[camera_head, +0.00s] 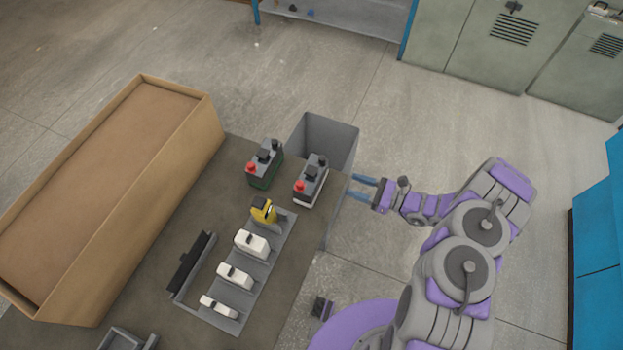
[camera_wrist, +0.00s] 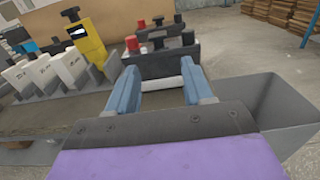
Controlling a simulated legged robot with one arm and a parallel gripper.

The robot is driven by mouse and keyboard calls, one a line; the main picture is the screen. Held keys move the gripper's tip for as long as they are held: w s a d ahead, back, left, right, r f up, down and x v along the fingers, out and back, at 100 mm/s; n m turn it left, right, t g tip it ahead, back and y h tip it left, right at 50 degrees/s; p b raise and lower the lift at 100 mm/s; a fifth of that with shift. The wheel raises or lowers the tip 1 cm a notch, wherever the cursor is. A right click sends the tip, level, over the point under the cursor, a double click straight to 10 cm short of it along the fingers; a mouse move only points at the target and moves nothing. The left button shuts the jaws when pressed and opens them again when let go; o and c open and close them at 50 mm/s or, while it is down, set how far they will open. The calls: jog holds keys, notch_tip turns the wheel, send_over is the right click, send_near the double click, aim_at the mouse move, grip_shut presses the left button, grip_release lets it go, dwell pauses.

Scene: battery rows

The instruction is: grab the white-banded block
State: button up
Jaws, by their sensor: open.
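The white-banded block (camera_head: 311,183) is a grey battery with a red and a black terminal and a white band round its base. It stands upright near the right edge of the table (camera_head: 232,160). My gripper (camera_head: 358,187) is open and empty, just right of the block, with its fingers pointing at it.
A grey rack (camera_head: 241,325) holds several white blocks and a yellow one (camera_head: 264,211). A grey open bin (camera_head: 340,132) stands behind the white-banded block. A large cardboard box (camera_head: 205,135) is at the left. A black-topped holder (camera_head: 193,264) lies left of the rack.

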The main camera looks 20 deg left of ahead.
jog(key=b, duration=0.2)
send_near(306, 169)
jog(key=a, duration=0.3)
jog(key=w+a, duration=0.1)
jog(key=shift+a+f, duration=0.3)
jog(key=shift+a, duration=0.05)
jog(key=shift+a+b, duration=0.4)
jog(key=shift+a, duration=2.45)
jog(key=shift+r, duration=0.1)
jog(key=shift+c, duration=0.2)
jog(key=shift+d, duration=0.15)
jog(key=shift+c, duration=1.4)
grip_shut()
